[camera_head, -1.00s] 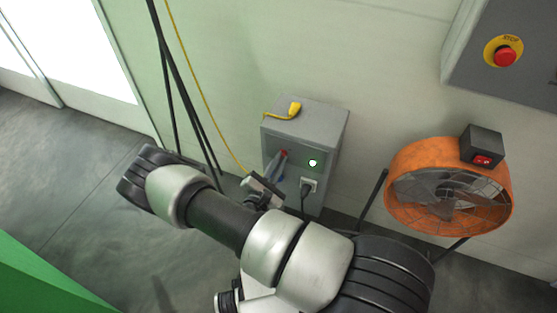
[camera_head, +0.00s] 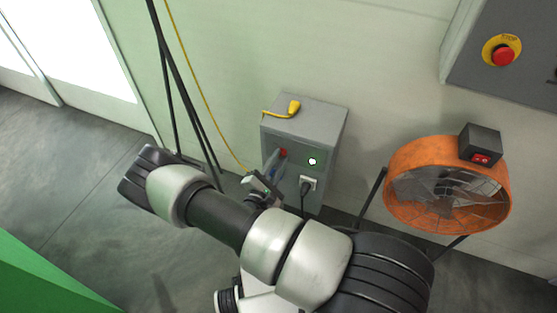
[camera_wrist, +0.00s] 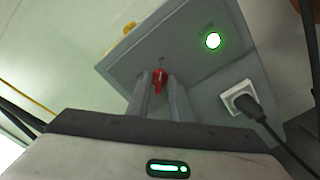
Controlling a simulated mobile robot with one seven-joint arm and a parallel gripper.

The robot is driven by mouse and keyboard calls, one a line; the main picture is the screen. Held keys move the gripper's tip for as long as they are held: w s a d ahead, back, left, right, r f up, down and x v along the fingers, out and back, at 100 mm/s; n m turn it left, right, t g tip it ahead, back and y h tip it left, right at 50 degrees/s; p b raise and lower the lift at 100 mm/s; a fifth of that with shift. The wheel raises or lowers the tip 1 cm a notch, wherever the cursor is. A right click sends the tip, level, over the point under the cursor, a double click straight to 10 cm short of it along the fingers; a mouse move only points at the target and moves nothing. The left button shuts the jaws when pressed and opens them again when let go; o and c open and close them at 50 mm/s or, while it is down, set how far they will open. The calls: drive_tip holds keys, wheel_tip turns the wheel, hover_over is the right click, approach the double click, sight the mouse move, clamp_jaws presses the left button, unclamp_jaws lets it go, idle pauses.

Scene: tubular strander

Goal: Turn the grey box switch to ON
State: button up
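The grey box (camera_head: 318,124) stands against the wall in the head view, and its front fills the middle of the wrist view (camera_wrist: 203,62). Its red switch (camera_wrist: 159,78) shows between my fingertips in the wrist view; in the head view it is a small red spot (camera_head: 283,152). A round light (camera_wrist: 212,40) glows white-green right of the switch. My gripper (camera_wrist: 160,84) points at the box front with its two fingers apart, one on each side of the switch. I cannot tell whether either finger touches it. The switch's ON and OFF marks are not readable.
A black plug sits in a white socket (camera_wrist: 240,97) below the light, its cable hanging down. A yellow connector (camera_head: 294,108) lies on the box top. An orange fan (camera_head: 447,186) stands to the right. A STOP button (camera_head: 502,55) is on the upper-right panel.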

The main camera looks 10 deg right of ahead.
drive_tip(key=shift+o, duration=0.4)
drive_tip(key=shift+s+a+r, duration=0.1)
drive_tip(key=shift+s+a, duration=0.05)
drive_tip(key=shift+s, duration=0.05)
drive_tip(key=p+v, duration=0.1)
drive_tip(key=v, duration=1.6)
drive_tip(key=s+d+r+m+g+y, duration=0.1)
drive_tip(key=s+d+r+m+g, duration=0.15)
drive_tip(key=r+m+g, duration=0.45)
drive_tip(key=s+d+r+m+g+y, duration=0.1)
drive_tip(key=d+r+m+g, duration=0.25)
drive_tip(key=r, duration=0.85)
drive_tip(key=s+d+r+m+g+y, duration=0.15)
drive_tip(key=d+r+m+g, duration=0.3)
drive_tip(key=r, duration=0.45)
drive_tip(key=s+r+m+t+y+p, duration=0.2)
drive_tip(key=r+p, duration=0.7)
drive_tip(key=r, duration=0.6)
drive_tip(key=s+r+m+t+y+p, duration=0.2)
drive_tip(key=r+p, duration=0.6)
drive_tip(key=r, duration=0.8)
drive_tip(key=s+t+y, duration=0.1)
drive_tip(key=t+y, duration=0.1)
drive_tip(key=y, duration=0.1)
drive_tip(key=shift+s+a+m+p, duration=0.15)
drive_tip(key=shift+a+m+p, duration=0.15)
drive_tip(key=shift+p, duration=0.1)
